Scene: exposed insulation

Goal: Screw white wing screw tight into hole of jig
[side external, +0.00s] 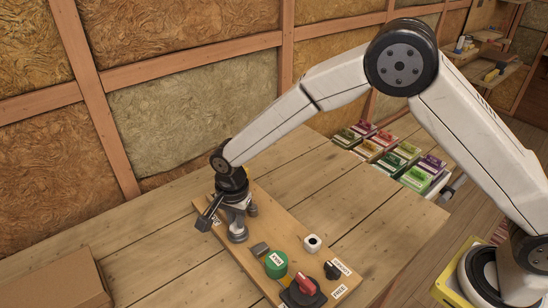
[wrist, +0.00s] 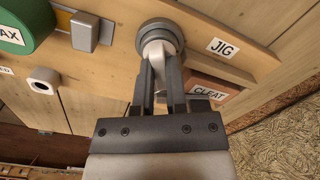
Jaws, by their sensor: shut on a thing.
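The board (side external: 325,258) lies on the wooden table and carries several fixtures. In the wrist view, the round grey jig (wrist: 160,33) sits beside the JIG label (wrist: 220,47). The white wing screw (wrist: 160,53) is at the jig's near side, between the fingers of my gripper (wrist: 160,65). My gripper is shut on it. How deep the screw sits in the hole is hidden by the fingers. In the side view my gripper (side external: 234,212) is low at the board's far left end, and the screw cannot be made out there.
A brown CLEAT block (wrist: 205,88) is close to the right finger. A grey metal block (wrist: 88,31) and a green MAX knob (side external: 276,263) are nearby. A white holed block (side external: 312,243), a red-handled switch (side external: 304,288) and a cardboard box (side external: 52,280) are farther off.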

